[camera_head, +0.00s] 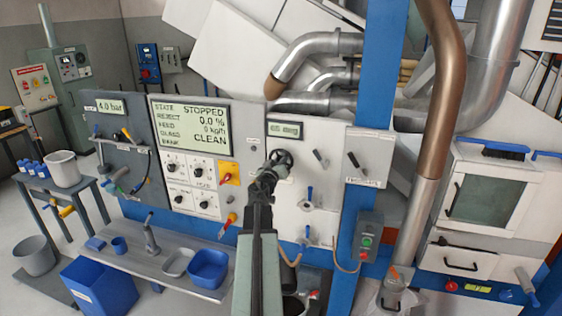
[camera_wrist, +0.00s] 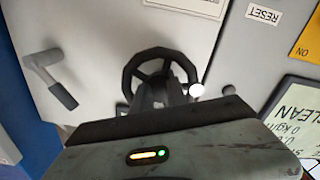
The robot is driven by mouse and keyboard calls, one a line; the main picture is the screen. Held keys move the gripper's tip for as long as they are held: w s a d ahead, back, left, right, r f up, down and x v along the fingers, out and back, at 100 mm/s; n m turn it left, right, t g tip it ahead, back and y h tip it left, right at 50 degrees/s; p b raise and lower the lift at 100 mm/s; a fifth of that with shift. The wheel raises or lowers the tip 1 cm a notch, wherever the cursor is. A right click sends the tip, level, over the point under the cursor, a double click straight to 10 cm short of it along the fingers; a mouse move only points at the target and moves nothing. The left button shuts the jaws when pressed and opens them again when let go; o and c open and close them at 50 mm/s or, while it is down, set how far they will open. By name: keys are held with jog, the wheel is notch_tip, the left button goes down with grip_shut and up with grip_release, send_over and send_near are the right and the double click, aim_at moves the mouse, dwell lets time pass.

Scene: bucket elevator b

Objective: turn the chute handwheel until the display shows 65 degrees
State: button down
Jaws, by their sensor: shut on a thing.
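The black chute handwheel (camera_head: 284,154) is on the white panel, below a small display (camera_head: 286,130). The display's text is small and blurred; it looks like 65 deg, but I cannot be sure of the digits. My gripper (camera_head: 270,170) reaches up to the wheel from below and is shut on it. In the wrist view the handwheel (camera_wrist: 160,53) shows its upper rim, and my gripper (camera_wrist: 158,94) covers its hub and lower part. A white knob (camera_wrist: 196,90) sits at the wheel's right side.
A large screen (camera_head: 190,125) left of the wheel reads STOPPED and CLEAN. A grey crank handle (camera_wrist: 52,80) is on the panel to the wheel's left in the wrist view. A blue post (camera_head: 375,120) stands to the right. A bench (camera_head: 135,253) with containers is below left.

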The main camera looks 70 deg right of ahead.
jog(key=shift+n, duration=2.9)
jog(key=c, duration=1.6)
grip_release()
jog(key=shift+a, duration=0.1)
jog(key=a, duration=0.7)
jog(key=shift+s+a, duration=0.25)
jog(key=shift+a, duration=0.1)
